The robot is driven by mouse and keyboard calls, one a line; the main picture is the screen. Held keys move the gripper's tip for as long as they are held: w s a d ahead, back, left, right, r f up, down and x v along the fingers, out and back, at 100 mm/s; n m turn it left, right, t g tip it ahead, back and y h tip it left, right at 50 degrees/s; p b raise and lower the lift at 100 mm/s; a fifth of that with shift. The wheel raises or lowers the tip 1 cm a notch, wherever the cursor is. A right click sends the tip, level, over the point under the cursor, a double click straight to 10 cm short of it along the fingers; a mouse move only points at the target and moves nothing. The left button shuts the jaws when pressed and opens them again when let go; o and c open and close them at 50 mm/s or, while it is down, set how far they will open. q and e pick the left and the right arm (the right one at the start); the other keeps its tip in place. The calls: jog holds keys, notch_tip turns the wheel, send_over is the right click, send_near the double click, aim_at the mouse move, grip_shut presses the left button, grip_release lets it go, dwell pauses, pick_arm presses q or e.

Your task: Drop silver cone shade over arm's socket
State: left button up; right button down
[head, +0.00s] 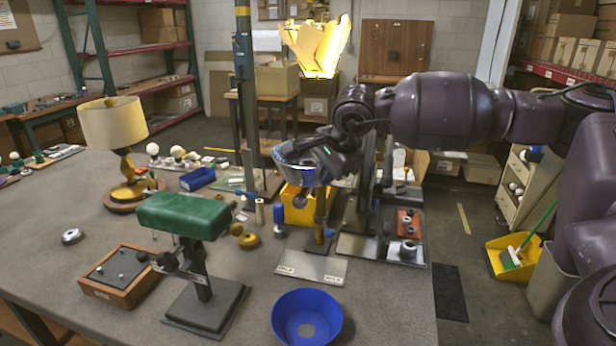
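The silver cone shade (293,174) is at the middle of the head view, above the work table, held by its rim. My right gripper (322,158) comes in from the right and appears shut on the shade's right side. Below the shade is a brass arm (320,207) standing upright on a pale labelled plate (311,265). A small dark rounded part, possibly the socket, shows just under the shade. The shade hides the arm's top, so I cannot tell whether the two touch. My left gripper is not in view.
A green padded stand (183,215), a wooden tray (121,274) and a blue bowl (306,318) stand in front. A yellow bin (297,212) is behind the brass arm. A lamp (115,125) stands at left. A dark upright post (243,100) rises behind the table.

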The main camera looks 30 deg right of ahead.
dwell(0.3)
jog(key=c, duration=1.3)
grip_release()
jog(key=v, duration=1.1)
jog(key=shift+f, duration=0.15)
